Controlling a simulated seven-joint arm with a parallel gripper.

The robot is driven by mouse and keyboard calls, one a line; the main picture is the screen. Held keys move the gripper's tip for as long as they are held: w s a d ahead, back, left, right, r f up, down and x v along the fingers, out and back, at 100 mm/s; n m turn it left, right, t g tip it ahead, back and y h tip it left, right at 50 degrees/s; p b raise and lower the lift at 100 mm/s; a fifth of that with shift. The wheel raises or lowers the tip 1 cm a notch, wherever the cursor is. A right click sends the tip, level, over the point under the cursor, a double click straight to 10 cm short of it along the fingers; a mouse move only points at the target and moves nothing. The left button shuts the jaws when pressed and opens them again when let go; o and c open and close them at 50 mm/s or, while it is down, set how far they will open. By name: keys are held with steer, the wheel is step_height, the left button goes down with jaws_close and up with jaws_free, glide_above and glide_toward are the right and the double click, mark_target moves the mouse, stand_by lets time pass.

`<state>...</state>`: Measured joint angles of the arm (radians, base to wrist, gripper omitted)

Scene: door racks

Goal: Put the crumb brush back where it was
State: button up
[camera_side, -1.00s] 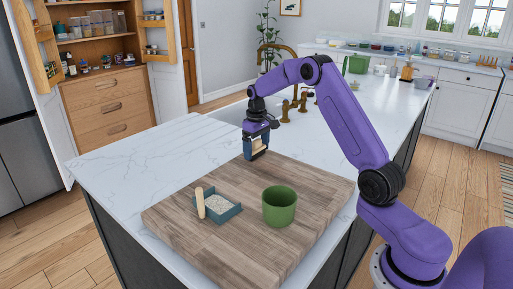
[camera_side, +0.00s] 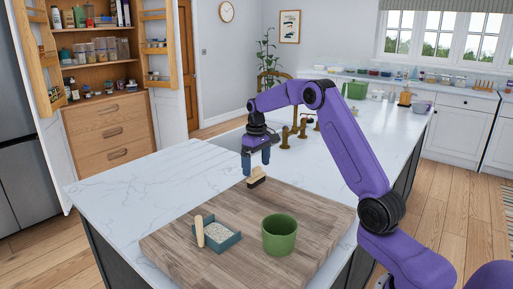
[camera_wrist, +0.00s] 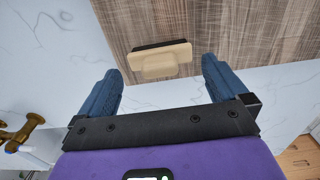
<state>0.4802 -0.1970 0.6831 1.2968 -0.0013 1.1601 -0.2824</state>
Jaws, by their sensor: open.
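The crumb brush (camera_side: 256,179) has a pale wooden top with a small raised grip and dark bristles below. It rests on the back edge area of the wooden board (camera_side: 180,239), bristles down. My gripper (camera_side: 257,165) is open just above and behind it, its blue fingers apart from the brush. In the wrist view the brush (camera_wrist: 160,60) lies ahead of the gap between my open fingers (camera_wrist: 162,72), with nothing held.
A blue-grey dustpan (camera_side: 222,238) with a wooden handle and pale crumbs sits on the board's left part. A green pot (camera_side: 279,235) stands to its right. White marble counter (camera_side: 130,187) is clear at left. Brass taps (camera_side: 287,137) stand behind my gripper.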

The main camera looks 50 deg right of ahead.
mark_target(256, 168)
step_height(256, 168, up, 7)
steer(key=shift+r, duration=0.2)
steer(key=shift+a+r, duration=0.15)
steer(key=shift+a, duration=0.05)
steer(key=s+a+n, duration=0.3)
steer(key=s+a, duration=0.4)
steer(key=a, duration=0.4)
steer(key=s+a+n, duration=0.3)
steer(key=s+a, duration=0.3)
steer(key=a, duration=0.5)
steer(key=s+a+f+n, duration=0.1)
steer(key=s+f+n, duration=0.1)
steer(key=s, duration=1.1)
steer(key=s+a+f+n, duration=0.1)
steer(key=s+f+n, duration=0.2)
steer(key=s, duration=1.1)
steer(key=shift+f+n, duration=0.25)
steer(key=shift+n, duration=0.55)
